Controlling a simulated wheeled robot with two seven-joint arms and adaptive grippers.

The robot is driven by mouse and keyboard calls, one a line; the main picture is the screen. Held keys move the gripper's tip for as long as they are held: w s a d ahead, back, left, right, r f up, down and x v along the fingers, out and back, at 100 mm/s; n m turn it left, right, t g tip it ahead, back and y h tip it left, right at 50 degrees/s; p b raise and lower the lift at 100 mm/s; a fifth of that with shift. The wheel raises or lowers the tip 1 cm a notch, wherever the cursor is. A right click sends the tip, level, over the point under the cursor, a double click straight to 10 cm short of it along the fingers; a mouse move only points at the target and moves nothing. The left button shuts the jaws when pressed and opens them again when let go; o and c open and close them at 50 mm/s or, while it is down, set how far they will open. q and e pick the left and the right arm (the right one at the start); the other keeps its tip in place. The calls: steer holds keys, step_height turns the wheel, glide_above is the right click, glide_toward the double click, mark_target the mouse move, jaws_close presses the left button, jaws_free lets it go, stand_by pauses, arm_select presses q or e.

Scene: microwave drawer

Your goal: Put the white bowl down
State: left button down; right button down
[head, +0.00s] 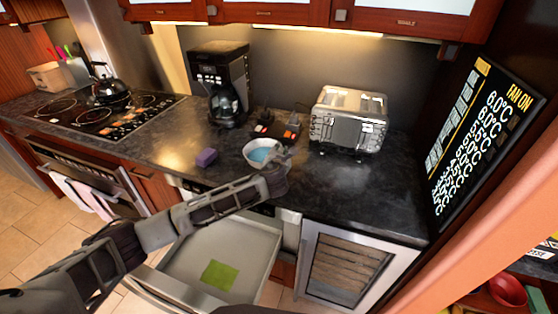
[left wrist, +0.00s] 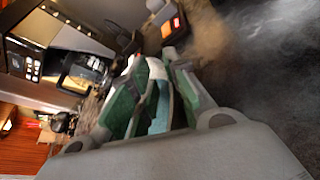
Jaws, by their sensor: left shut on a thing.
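The white bowl (head: 258,152), with a light blue inside, is at the black countertop near its front edge. It also shows between the fingers in the left wrist view (left wrist: 158,98). My left gripper (head: 281,160) is shut on the right side of the bowl's rim. Whether the bowl's bottom touches the counter I cannot tell. My right gripper does not show.
A purple sponge (head: 206,157) lies left of the bowl. A toaster (head: 348,120) stands behind it to the right, a coffee maker (head: 222,85) behind to the left. An open drawer (head: 185,260) holding a green cloth (head: 219,275) lies below. Counter right of the bowl is clear.

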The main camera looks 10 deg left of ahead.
arm_select(q)
steer(key=shift+r, duration=0.1)
steer(key=shift+f, duration=1.85)
steer(key=c, duration=1.4)
jaws_free()
steer(key=shift+f, duration=0.15)
steer(key=shift+o, duration=0.2)
steer(key=shift+s, duration=0.15)
steer(key=shift+v, duration=5.9)
steer(key=shift+d, duration=0.1)
